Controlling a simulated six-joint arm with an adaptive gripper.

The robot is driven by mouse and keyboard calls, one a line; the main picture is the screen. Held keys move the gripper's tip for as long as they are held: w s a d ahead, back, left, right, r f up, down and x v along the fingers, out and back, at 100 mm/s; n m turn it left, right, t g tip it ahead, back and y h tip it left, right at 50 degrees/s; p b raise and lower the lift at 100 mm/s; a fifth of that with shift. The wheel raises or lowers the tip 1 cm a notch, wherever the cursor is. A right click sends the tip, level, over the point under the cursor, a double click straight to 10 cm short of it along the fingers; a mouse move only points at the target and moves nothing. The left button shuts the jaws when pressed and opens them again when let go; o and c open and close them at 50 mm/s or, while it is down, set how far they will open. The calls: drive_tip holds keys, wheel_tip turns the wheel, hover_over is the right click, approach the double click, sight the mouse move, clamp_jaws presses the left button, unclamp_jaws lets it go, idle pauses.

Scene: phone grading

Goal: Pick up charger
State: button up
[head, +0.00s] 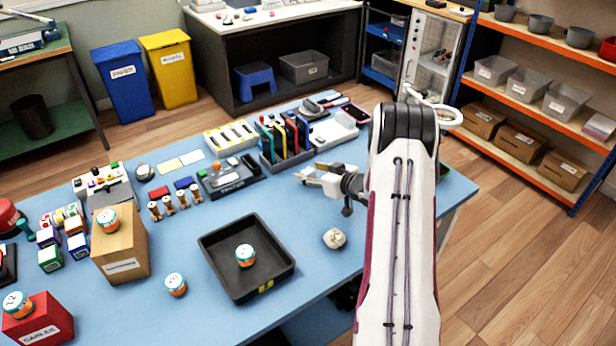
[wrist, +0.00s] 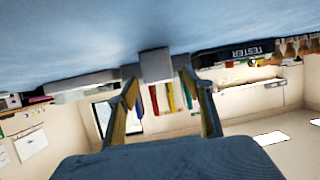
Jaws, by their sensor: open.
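In the wrist view, which is upside down, a small plain grey block (wrist: 155,65) stands on the blue table top between and just beyond my fingertips. It may be the charger; no label shows on it. My gripper (wrist: 159,80) is open, with one finger on each side of the block. I cannot tell whether either finger touches it. In the head view my gripper (head: 309,174) is low over the table, pointing left. I cannot clearly tell the block apart from the fingers there.
Behind my gripper stands a rack of coloured upright pieces (head: 285,137), with a dark tester tray (head: 231,176) left of it. A black tray (head: 204,255) holding a small jar and a crumpled pale lump (head: 334,238) lie nearer. Table around the lump is clear.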

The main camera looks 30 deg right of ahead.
drive_tip(key=shift+x, duration=1)
drive_tip(key=c, duration=1.2)
